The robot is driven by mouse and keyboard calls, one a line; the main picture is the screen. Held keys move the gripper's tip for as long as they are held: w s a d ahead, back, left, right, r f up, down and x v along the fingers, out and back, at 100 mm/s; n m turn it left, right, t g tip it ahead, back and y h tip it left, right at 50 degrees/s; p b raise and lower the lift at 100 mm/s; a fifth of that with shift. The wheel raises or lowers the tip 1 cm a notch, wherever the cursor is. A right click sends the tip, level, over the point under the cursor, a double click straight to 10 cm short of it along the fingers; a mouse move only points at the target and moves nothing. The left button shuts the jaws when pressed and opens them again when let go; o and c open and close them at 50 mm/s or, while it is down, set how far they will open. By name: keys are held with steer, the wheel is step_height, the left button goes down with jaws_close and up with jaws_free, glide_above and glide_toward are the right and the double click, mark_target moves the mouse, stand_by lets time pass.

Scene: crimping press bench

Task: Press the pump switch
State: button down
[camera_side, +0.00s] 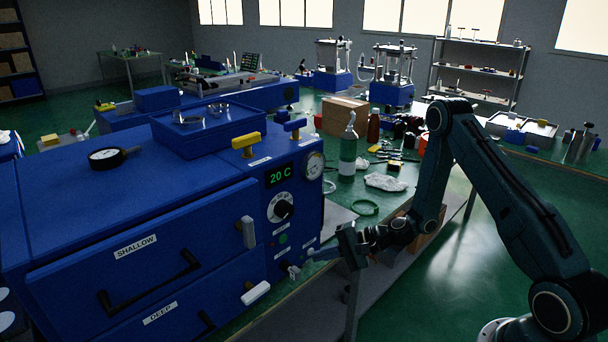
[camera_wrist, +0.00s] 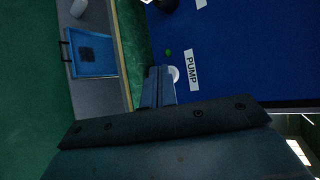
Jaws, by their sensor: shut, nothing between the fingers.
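The white, round pump switch (camera_wrist: 175,74) shows in the wrist view on the blue panel, beside the PUMP label (camera_wrist: 192,70). My fingertips partly cover its edge. My gripper (camera_wrist: 159,87) is shut and empty, with its tips right at the switch; I cannot tell whether they touch it. In the side view my gripper (camera_side: 313,253) reaches from the right to the lower right of the blue machine's front panel (camera_side: 262,226). The switch itself is not clear there, being at or behind the fingertips.
The panel carries a dial (camera_side: 284,207), a 20 C display (camera_side: 279,176), a gauge (camera_side: 314,166) and a silver fitting (camera_side: 293,271) near my fingertips. Drawer handles (camera_side: 150,285) stick out at left.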

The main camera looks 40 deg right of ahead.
steer(key=shift+s, duration=0.5)
steer(key=shift+s, duration=2.9)
steer(key=shift+r, duration=0.1)
steer(key=s+a+r+n+g+h, duration=0.1)
steer(key=s+a+r+n+g, duration=0.2)
steer(key=r+n, duration=0.4)
steer(key=s+a+r+n+g+h, duration=0.25)
steer(key=r+n, duration=0.25)
steer(key=r, duration=0.3)
steer(key=s+d+r+h, duration=0.2)
steer(key=s+r, duration=0.5)
steer(key=s, duration=0.1)
steer(key=s+d+r+n+t+h, duration=0.1)
steer(key=s+d+r+h, duration=0.1)
steer(key=s+r, duration=0.5)
steer(key=shift+s+r+n+h, duration=0.25)
steer(key=shift+s+h, duration=0.2)
steer(key=shift+s, duration=0.35)
